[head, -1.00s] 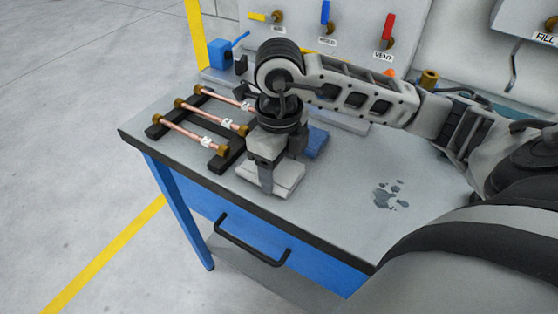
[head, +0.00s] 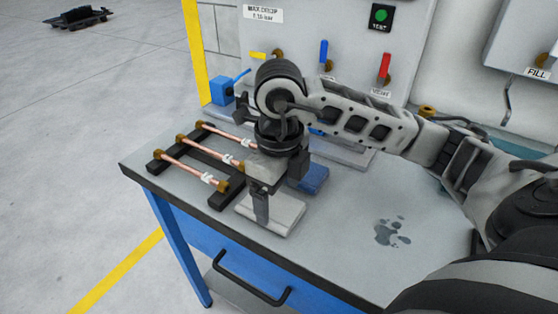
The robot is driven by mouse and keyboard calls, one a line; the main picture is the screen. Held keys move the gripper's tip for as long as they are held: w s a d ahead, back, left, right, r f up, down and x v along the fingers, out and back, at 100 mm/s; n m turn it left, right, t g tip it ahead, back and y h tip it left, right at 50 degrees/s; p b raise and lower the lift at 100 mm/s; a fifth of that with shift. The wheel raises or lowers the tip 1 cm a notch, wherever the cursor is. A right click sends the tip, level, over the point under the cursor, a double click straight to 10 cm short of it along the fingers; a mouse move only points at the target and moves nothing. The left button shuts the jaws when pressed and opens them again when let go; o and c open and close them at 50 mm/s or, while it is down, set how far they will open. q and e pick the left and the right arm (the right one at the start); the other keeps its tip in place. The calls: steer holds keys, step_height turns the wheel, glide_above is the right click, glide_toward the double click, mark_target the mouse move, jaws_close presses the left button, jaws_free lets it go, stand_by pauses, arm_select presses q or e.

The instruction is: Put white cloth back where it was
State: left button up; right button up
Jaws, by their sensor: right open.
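The white cloth (head: 283,214) lies folded flat on the grey bench top, near its front edge and right of the black tube rack. A blue cloth (head: 314,178) lies just behind it, partly hidden by my right gripper. My right gripper (head: 262,220) points down directly over the white cloth, with its fingertips at or just above the cloth's left part. It is open; whether the fingertips touch the cloth I cannot tell. My left gripper is not in view.
Several copper tubes (head: 188,167) with brass ends lie on the black rack (head: 229,192) at the left. A wet patch (head: 391,232) is on the bench top (head: 345,245) at the right. A panel with a blue lever (head: 323,52) and a red lever (head: 385,68) stands behind.

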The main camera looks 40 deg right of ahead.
mark_target(279, 208)
step_height(279, 208, up, 9)
steer(key=p, duration=0.1)
steer(key=shift+r, duration=0.1)
stand_by(0.6)
